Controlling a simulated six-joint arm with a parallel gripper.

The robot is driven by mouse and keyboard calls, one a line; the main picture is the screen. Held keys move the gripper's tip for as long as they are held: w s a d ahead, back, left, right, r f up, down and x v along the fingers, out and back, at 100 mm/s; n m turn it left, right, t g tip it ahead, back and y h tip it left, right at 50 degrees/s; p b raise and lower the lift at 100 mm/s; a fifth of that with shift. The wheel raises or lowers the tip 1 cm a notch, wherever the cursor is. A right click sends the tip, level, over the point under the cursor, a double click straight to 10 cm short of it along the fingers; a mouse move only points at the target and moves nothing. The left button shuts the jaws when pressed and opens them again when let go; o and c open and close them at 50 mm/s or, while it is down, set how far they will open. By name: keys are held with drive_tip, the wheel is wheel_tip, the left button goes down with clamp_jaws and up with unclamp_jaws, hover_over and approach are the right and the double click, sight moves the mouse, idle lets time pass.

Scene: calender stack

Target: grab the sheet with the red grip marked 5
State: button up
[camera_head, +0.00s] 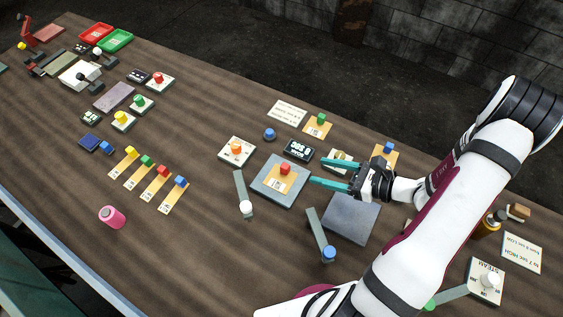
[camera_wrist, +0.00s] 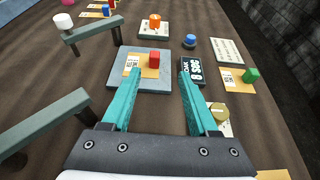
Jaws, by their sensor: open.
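A tan sheet with a red block grip (camera_head: 285,169) lies on a square blue-grey plate (camera_head: 262,190) near mid-table. In the wrist view this red grip (camera_wrist: 154,59) shows ahead, between the lines of my fingers; its printed mark is too small to read. Another tan sheet with a red grip (camera_head: 160,171) lies in a row at left, between sheets with green (camera_head: 146,161) and blue (camera_head: 180,181) grips; its mark is unreadable too. My gripper (camera_head: 317,170) is open and empty, its teal fingers pointing left toward the plate, right of the red grip and apart from it.
Lever arms with a white knob (camera_head: 245,207) and a blue knob (camera_head: 328,254) stand in front of the plate. A dark timer display (camera_head: 299,150) is behind it. A second grey plate (camera_head: 350,218) lies below my wrist. A pink cylinder (camera_head: 112,217) stands at front left.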

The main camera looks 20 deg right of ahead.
sight(289, 168)
drive_tip(key=x, duration=0.7)
drive_tip(key=s+x, duration=0.1)
drive_tip(key=x, duration=0.3)
drive_tip(key=shift+a+f, duration=0.35)
drive_tip(key=shift+f, duration=0.05)
clamp_jaws()
